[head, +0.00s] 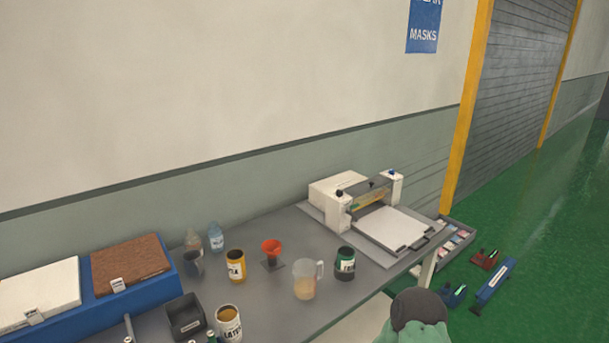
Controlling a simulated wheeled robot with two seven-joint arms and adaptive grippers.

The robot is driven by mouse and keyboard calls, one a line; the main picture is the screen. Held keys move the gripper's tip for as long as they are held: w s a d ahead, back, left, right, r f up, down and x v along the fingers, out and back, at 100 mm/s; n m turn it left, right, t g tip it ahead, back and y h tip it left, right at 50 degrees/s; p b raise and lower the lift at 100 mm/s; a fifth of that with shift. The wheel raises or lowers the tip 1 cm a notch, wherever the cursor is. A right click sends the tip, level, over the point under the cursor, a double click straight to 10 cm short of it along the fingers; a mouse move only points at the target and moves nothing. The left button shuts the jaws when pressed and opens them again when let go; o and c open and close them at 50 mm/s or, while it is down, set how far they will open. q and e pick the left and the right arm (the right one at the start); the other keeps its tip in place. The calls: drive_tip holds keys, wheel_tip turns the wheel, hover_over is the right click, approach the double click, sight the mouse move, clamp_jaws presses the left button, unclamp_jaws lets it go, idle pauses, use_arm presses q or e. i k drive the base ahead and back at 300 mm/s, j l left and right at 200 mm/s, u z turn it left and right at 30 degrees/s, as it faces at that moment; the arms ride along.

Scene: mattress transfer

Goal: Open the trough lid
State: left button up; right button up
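A blue trough-like box (182,297) stands on the table at the left, partly cut off by the picture's left edge. A white slab (38,287) and a brown, rough-topped slab (130,262) lie side by side in its top, each with a small pale tag at its front. I cannot tell whether either slab is the trough lid, and no clearly hinged or raised lid shows. Neither of my grippers is in view. A rounded dark and green shape shows at the bottom edge, right of the table, with no fingers visible on it.
The grey table (285,318) holds a small black bin (187,315), yellow tin (236,266), white tin (229,324), red funnel (271,247), jug (305,280), dark green tin (345,263), bottles and a white press (345,195).

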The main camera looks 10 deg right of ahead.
sight(356, 189)
drive_tip(key=i+l+u, duration=0.15)
drive_tip(key=l+u, duration=0.25)
drive_tip(key=l, duration=0.45)
drive_tip(key=l+u, duration=0.4)
drive_tip(key=l, duration=0.45)
drive_tip(key=l+u, duration=0.4)
drive_tip(key=l, duration=0.5)
